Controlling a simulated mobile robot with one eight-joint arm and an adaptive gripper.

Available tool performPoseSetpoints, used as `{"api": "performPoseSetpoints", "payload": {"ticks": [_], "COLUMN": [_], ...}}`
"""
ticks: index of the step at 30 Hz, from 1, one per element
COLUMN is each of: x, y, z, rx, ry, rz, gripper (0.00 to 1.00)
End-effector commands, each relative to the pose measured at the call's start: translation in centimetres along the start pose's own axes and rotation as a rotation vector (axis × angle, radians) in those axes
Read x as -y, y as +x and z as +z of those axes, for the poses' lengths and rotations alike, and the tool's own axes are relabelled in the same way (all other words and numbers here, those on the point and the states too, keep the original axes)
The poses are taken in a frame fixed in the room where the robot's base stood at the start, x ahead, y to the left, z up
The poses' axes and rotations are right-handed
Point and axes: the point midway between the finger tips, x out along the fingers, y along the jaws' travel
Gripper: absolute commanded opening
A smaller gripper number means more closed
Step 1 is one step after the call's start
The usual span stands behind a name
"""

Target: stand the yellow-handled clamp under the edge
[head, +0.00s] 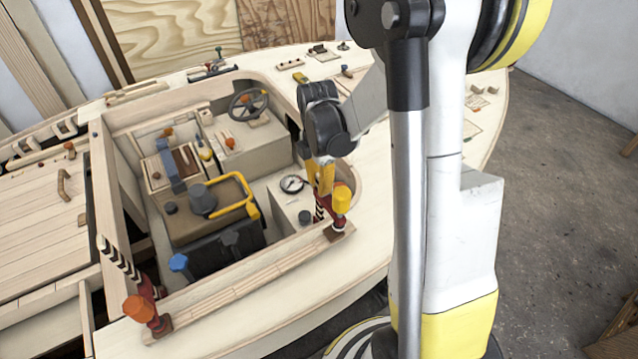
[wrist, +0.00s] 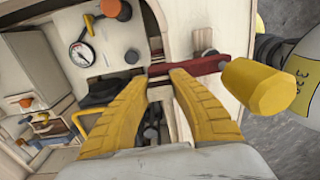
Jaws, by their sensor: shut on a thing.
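The yellow-handled clamp (head: 341,200) is at the right end of a pale wooden strip (head: 255,275) along the cockpit's near edge. Its red part and a dark striped bar show below and beside the handle. My gripper (head: 324,183) comes down from above onto it, with yellow fingers closed on the clamp. In the wrist view, my gripper (wrist: 161,80) has its fingertips at the red arm of the clamp (wrist: 210,66), and the yellow handle sticks out to the right. The fingers partly hide the clamp; whether it touches the edge is unclear.
An orange-handled clamp (head: 138,308) stands at the strip's left end. A blue knob (head: 179,263) is inside the cockpit's near side. A dial gauge (head: 292,184) and a grey seat with a yellow rail (head: 238,207) lie left of my gripper. Open floor (head: 570,150) is at right.

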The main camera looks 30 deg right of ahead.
Motion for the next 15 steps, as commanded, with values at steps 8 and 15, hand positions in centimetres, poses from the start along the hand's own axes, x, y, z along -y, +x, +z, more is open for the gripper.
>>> {"api": "performPoseSetpoints", "payload": {"ticks": [8,15], "x": [-0.01,-0.01], "y": [-0.03,-0.59], "z": [0.0,0.0], "rx": [0.0,0.0], "ry": [0.0,0.0], "rz": [0.0,0.0], "gripper": [0.46,0.46]}}
